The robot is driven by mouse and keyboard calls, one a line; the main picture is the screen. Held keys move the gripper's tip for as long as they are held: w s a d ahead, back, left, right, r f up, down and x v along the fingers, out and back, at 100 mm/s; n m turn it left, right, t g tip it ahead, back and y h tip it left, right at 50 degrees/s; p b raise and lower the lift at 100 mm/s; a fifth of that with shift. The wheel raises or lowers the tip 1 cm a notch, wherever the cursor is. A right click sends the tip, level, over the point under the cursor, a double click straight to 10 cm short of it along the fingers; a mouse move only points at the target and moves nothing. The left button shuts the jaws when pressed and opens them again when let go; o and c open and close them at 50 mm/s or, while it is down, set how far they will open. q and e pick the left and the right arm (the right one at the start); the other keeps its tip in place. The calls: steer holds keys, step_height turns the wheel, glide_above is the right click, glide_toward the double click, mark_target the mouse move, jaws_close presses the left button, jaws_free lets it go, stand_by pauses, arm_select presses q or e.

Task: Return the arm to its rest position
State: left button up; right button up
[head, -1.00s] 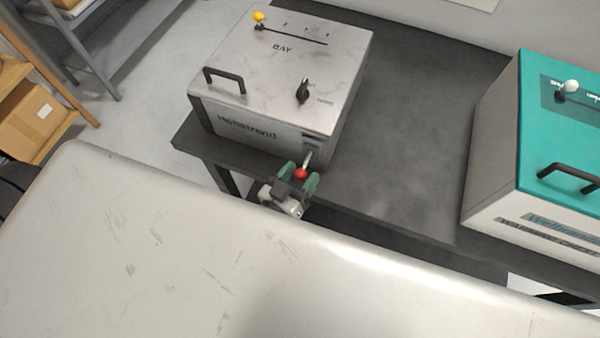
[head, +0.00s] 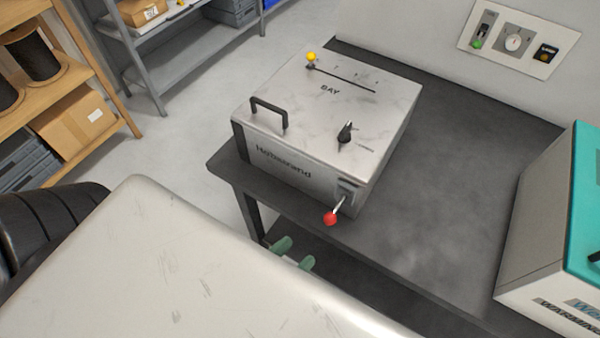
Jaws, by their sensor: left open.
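My left gripper (head: 293,253) shows only by its two green fingertips, apart and with nothing seen between them. It is just past the edge of my pale body panel, which hides the rest of it and the arm. The fingertips are below and in front of the red-knobbed lever (head: 331,218) on the front of the grey metal box (head: 320,110), clear of the knob. My right gripper is not in view.
The box stands on a dark table (head: 440,180). A teal-topped machine (head: 545,215) stands at the right. A wall panel (head: 519,38) with a switch and dial is behind. Shelves (head: 75,95) with reels and cartons stand at the left. The floor between is clear.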

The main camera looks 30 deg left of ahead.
arm_select(q)
steer(key=shift+f, duration=0.1)
stand_by(0.3)
steer(key=s+a+f+m+g+y, duration=0.1)
steer(key=s+f+g, duration=0.15)
steer(key=f, duration=0.65)
steer(key=s+a+f+g, duration=0.15)
steer(key=f+g, duration=0.25)
steer(key=f, duration=0.5)
steer(key=s+a+f+m+g+y, duration=0.1)
steer(key=s+f+g, duration=0.15)
steer(key=f, duration=0.65)
steer(key=s+a+f+g+y, duration=0.1)
steer(key=s+a+f+g, duration=0.2)
steer(key=s+f, duration=0.3)
steer(key=s+a+f+g+y, duration=0.1)
steer(key=s+a+f+g, duration=0.1)
steer(key=s+f+g, duration=0.2)
step_height(320, 180, down, 3)
steer(key=shift+s+a+r+g, duration=0.2)
steer(key=shift+s+a+g, duration=0.15)
steer(key=shift+s, duration=0.75)
